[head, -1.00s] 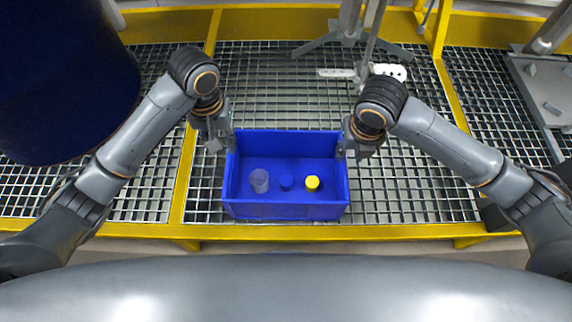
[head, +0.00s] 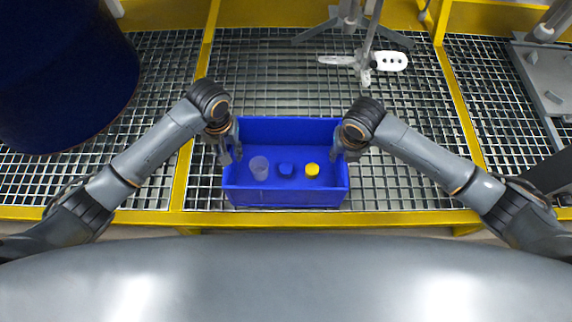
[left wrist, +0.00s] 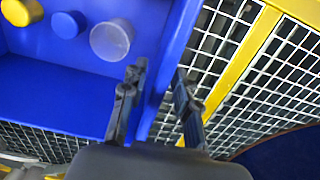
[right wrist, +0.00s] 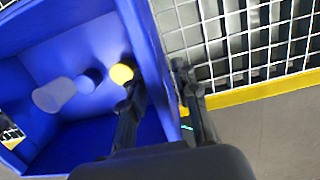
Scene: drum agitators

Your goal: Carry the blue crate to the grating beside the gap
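The blue crate (head: 286,196) stands on the metal grating, near the yellow front beam. It holds a translucent cup (head: 260,167), a blue round piece (head: 286,169) and a yellow round piece (head: 312,169). My left gripper (left wrist: 155,85) straddles one end wall of the crate, one finger inside and one outside. My right gripper (right wrist: 158,80) straddles the opposite end wall in the same way. Both look open, with the wall between their fingers; contact with the wall is not clear. I cannot make out the gap with certainty.
Yellow beams (head: 186,165) divide the grating (head: 405,180) into panels. A large dark blue drum (head: 60,80) stands at the left. A stand with a white-bladed agitator (head: 385,61) is behind the crate. A grey plate (head: 540,85) lies at the right.

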